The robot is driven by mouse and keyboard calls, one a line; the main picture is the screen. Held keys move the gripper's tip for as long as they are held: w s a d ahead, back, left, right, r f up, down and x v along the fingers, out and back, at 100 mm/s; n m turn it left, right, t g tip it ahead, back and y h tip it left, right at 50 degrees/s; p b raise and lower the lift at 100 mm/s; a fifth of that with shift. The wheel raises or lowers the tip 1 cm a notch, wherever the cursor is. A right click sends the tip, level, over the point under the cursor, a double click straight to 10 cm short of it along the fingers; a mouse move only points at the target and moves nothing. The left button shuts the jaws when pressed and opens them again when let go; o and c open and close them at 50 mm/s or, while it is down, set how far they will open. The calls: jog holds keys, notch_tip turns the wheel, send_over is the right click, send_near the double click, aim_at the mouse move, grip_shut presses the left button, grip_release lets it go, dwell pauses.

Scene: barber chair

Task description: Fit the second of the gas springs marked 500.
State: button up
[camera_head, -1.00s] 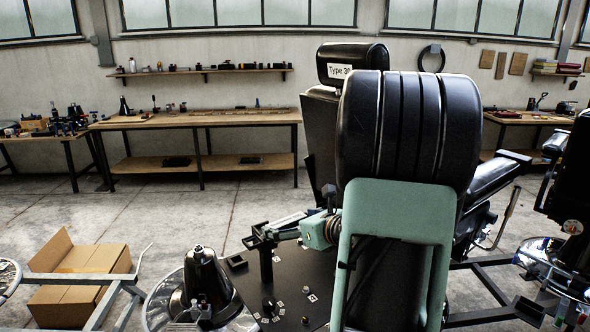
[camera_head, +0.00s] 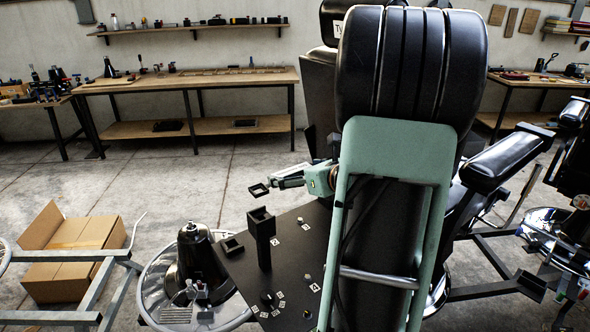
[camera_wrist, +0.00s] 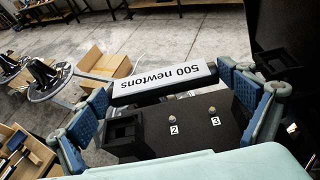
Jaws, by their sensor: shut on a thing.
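In the wrist view, my gripper (camera_wrist: 167,93) is shut on the gas spring (camera_wrist: 165,78). Its pale label reads "500 newtons", upside down in the picture, and its underside is dark. The blue finger pads sit at either end of the label. The wrist view shows two small studs (camera_wrist: 170,122) (camera_wrist: 211,110) on the plate, by tags 2 and 3.
A black post (camera_head: 263,240) with a square cup on top rises from the plate below the spring. A chrome round base with a black cone (camera_head: 192,262) and an open carton (camera_head: 78,255) are at the left.

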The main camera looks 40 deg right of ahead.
jog(key=shift+r, duration=0.1)
jog(key=shift+b, duration=0.3)
jog(key=shift+f+b, duration=0.3)
jog(key=shift+f, duration=0.1)
notch_tip(320, 180, down, 5)
jog(key=b, duration=0.5)
jog(key=shift+b, duration=0.55)
dwell(1.3)
jog(key=shift+f+b, duration=1.25)
jog(key=o, duration=1.1)
jog(key=shift+o, duration=0.2)
jog(key=shift+s, duration=0.1)
